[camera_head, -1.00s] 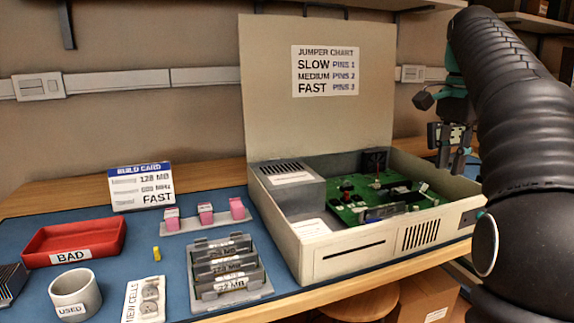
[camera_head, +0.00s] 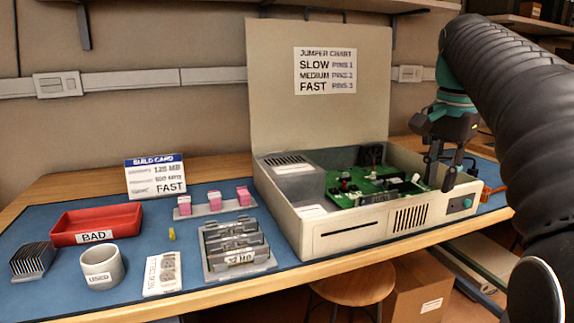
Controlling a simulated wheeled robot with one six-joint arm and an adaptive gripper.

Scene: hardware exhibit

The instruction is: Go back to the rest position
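My gripper (camera_head: 442,176) hangs fingers down at the right end of the open beige computer case (camera_head: 380,222), in front of or above its right wall. Two dark fingers show with a gap between them, and I see nothing held in it. My black sleeved arm comes down from the upper right and hides part of the bench. The case holds a green circuit board (camera_head: 375,186), and its lid (camera_head: 320,130) stands upright with a jumper chart.
On the blue mat (camera_head: 135,270) are a red BAD tray (camera_head: 97,224), a USED cup (camera_head: 102,267), a module rack (camera_head: 237,247), pink blocks (camera_head: 214,203), a NEW CELLS card (camera_head: 162,274) and a build card (camera_head: 155,176). A stool (camera_head: 352,284) stands below the front edge.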

